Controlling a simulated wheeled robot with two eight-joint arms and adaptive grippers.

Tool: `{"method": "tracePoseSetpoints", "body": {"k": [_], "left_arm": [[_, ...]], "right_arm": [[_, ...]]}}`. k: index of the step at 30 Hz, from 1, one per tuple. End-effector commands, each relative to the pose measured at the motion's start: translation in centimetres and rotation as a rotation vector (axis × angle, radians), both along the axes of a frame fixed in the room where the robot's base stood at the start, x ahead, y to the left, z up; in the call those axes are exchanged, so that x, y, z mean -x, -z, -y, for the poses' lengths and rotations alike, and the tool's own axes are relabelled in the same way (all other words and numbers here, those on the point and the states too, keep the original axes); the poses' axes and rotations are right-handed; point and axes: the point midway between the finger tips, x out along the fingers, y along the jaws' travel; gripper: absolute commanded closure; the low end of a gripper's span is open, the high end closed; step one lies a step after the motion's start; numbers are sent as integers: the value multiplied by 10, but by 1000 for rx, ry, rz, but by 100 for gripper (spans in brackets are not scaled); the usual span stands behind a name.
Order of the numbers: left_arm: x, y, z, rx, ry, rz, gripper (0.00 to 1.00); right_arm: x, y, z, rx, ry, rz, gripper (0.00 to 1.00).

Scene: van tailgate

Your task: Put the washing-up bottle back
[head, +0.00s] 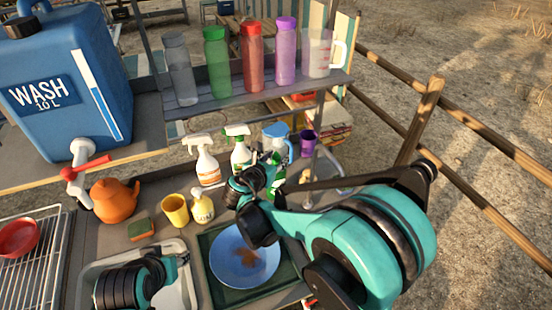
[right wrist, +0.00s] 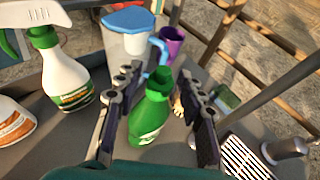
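The washing-up bottle, taken to be the green bottle with a white label (right wrist: 150,115), stands on the counter in the right wrist view. In the head view only a bit of green shows behind my right gripper (head: 262,178). In the right wrist view my right gripper (right wrist: 160,75) is open, with one finger on each side of the bottle. The left finger is close to it, and a gap shows at the right finger.
Spray bottles (head: 206,160) and a blue-lidded jug (head: 276,140) stand close by, with a purple cup (head: 308,143) beyond. A blue stained plate (head: 246,256) lies in a green tray. A yellow cup (head: 176,210) and orange kettle (head: 114,200) stand left. A shelf of bottles (head: 255,100) rises behind.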

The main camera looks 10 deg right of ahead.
Motion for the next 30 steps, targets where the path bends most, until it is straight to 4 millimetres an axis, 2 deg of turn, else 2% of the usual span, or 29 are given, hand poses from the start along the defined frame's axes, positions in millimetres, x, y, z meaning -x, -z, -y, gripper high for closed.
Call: {"method": "tracePoseSetpoints", "body": {"k": [11,14,24,30], "left_arm": [[0,-5,0,0,0,0,58],[0,-8,0,0,0,0,58],[0,-26,0,0,0,0,58],[0,-31,0,0,0,0,58]], "right_arm": [[2,-5,-2,0,-1,0,57],[13,-11,-10,0,-3,0,57],[70,-39,-48,0,-4,0,57],[89,-47,-60,-1,-1,1,57]]}}
